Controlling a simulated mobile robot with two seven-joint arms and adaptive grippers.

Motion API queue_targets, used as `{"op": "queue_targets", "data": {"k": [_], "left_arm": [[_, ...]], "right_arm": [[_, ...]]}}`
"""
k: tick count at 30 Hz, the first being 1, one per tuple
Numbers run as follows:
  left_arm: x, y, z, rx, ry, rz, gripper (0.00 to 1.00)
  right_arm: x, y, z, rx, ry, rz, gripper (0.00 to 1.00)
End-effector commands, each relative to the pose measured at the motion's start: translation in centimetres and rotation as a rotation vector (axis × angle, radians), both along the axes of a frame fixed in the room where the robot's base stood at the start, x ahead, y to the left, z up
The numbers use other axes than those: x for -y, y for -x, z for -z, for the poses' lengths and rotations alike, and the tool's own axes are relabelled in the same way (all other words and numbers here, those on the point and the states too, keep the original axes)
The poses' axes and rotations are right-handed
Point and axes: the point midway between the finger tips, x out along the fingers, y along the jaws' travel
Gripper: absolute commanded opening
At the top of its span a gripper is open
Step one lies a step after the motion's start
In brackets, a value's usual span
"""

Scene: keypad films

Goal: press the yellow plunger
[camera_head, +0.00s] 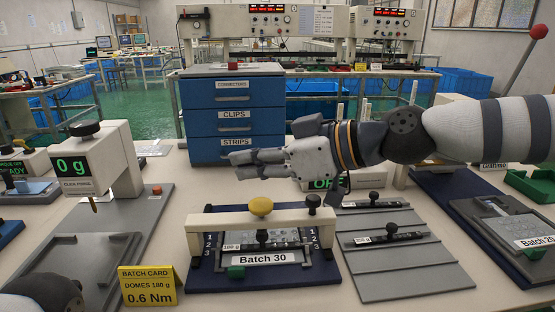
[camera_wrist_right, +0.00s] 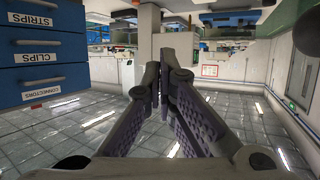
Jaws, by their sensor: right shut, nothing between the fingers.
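The yellow plunger (camera_head: 260,206) is a rounded knob on top of the white bridge (camera_head: 215,222) of the Batch 30 fixture. My right gripper (camera_head: 234,164) comes in from the right and points left. It shows above the plunger in the head view, apart from it, with a visible gap between. Its fingers are together and empty; they also show in the right wrist view (camera_wrist_right: 160,85), where the plunger is not seen. My left gripper is not in view; only a dark part of my left arm shows at the bottom left.
A blue drawer cabinet (camera_head: 234,116) stands behind my right gripper. A "0 g" force gauge (camera_head: 83,165) stands at left. A yellow batch card (camera_head: 148,285) stands in front. A black knob (camera_head: 313,201) sits on the bridge's right end. A grey slotted plate (camera_head: 400,255) lies to the right.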

Motion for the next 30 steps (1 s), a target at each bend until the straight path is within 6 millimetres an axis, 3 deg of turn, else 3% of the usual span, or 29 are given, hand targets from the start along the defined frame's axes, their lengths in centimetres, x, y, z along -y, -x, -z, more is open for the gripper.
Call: {"op": "queue_targets", "data": {"k": [3, 12, 23, 30], "left_arm": [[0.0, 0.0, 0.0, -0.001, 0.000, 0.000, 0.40], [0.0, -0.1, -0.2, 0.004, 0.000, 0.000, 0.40], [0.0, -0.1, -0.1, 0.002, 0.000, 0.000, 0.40], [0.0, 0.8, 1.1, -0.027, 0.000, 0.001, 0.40]], "right_arm": [[-1.7, -0.8, 1.1, -0.003, -0.001, 0.000, 0.00], [0.6, 0.2, 3.6, 0.000, -0.001, 0.001, 0.00], [0.7, 0.3, 3.9, 0.000, 0.000, 0.001, 0.00], [1.2, 0.6, 6.6, -0.008, 0.003, 0.000, 0.00]]}}
